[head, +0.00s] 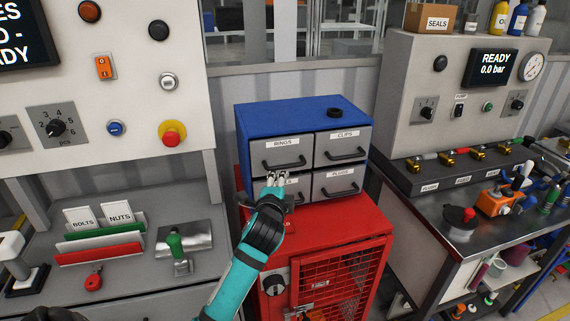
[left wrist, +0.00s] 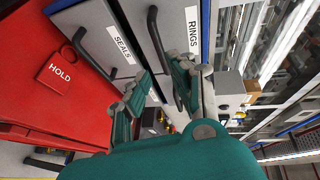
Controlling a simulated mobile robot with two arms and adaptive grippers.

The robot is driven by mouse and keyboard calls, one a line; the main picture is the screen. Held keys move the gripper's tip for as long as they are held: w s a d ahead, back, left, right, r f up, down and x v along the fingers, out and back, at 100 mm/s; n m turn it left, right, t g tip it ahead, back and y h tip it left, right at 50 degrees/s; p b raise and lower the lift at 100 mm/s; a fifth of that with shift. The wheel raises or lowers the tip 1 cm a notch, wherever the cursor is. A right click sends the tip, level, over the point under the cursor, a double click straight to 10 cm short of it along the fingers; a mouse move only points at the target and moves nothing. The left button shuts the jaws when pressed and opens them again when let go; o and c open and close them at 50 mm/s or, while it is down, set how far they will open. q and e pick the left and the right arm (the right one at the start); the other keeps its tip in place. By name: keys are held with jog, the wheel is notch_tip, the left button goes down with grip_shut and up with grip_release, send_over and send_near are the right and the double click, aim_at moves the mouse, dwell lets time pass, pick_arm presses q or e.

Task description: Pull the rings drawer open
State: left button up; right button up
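The blue drawer cabinet (head: 285,112) stands on a red cabinet and has grey drawers. The rings drawer (head: 266,153) is its upper left one, with a black bar handle (head: 284,164); its front looks flush with its neighbour. My left gripper (head: 276,177) is just below that handle in the head view. In the left wrist view its fingers (left wrist: 160,76) are apart with nothing held. The rings handle (left wrist: 163,50) runs down between them, closer to the right finger; I cannot tell whether it touches. My right gripper is not in view.
The clips drawer (head: 343,145) is to the right; the seals drawer (left wrist: 112,40) is directly below. A black ring-like part (head: 334,113) lies on top of the cabinet. The red cabinet (head: 325,235) is below. Panels with benches flank both sides.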

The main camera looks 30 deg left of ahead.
aim_at(285, 167)
pick_arm(q)
jog(key=p+x, duration=0.1)
jog(key=x, duration=0.8)
jog(key=shift+w+a+p, duration=0.15)
jog(key=shift+w+p, duration=0.25)
jog(key=shift+w+a+f, duration=0.15)
jog(key=shift+w+a, duration=0.1)
jog(key=shift+w, duration=0.25)
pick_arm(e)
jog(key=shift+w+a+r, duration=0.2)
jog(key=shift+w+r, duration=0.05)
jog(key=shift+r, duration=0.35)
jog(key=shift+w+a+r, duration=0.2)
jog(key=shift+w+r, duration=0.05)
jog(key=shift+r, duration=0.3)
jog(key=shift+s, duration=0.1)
pick_arm(q)
jog(key=c, duration=0.5)
grip_shut()
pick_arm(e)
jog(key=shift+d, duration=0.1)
pick_arm(q)
jog(key=shift+f, duration=0.1)
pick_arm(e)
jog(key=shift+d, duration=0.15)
